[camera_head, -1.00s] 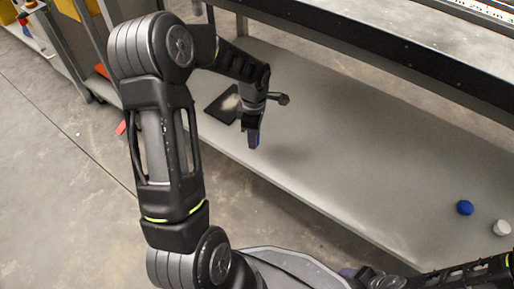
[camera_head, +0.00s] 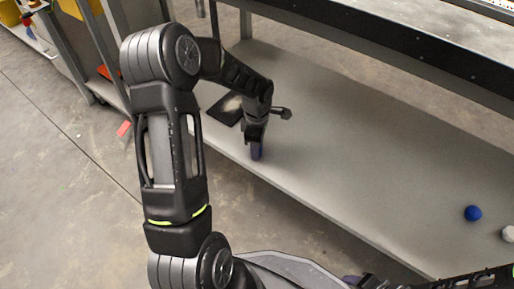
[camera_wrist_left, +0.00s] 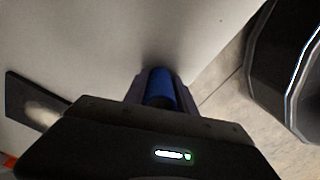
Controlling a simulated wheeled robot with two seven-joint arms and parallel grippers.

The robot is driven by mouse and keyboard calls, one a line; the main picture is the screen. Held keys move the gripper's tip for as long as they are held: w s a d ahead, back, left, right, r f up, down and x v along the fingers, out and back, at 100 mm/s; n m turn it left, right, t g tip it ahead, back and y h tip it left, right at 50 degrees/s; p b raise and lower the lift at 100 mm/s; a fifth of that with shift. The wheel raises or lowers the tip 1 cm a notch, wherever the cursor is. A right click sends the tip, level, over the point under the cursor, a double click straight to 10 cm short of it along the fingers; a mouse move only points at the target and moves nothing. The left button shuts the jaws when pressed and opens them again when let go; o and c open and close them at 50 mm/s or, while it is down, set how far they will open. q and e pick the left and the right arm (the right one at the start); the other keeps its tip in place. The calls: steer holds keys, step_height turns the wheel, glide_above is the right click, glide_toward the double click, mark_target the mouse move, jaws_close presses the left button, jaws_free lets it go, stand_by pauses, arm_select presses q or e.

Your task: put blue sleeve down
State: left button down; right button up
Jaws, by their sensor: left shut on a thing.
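The blue sleeve (camera_wrist_left: 160,88) is a small blue cylinder between the two purple-tipped fingers of my left gripper in the left wrist view. My left gripper (camera_head: 257,152) is shut on it and points down over the grey shelf (camera_head: 345,150), near the shelf's front edge. In the head view the fingers hide most of the sleeve. I cannot tell whether its lower end touches the shelf. Part of my right gripper (camera_head: 352,280) shows at the bottom edge of the head view. Its fingers are too cut off to read.
A black plate with a pale patch (camera_head: 226,108) lies on the shelf beyond my left gripper. A blue ball-like piece (camera_head: 473,213) and a white one (camera_head: 508,234) sit at the far right. The middle of the shelf is clear. A dark upper ledge (camera_head: 400,55) overhangs the back.

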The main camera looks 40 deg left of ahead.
arm_select(q)
steer(key=c, duration=1)
jaws_free()
steer(key=shift+f, duration=0.15)
step_height(320, 180, up, 7)
steer(key=p, duration=0.3)
steer(key=shift+f, duration=0.15)
steer(key=shift+r+p, duration=0.4)
steer(key=shift+r, duration=0.2)
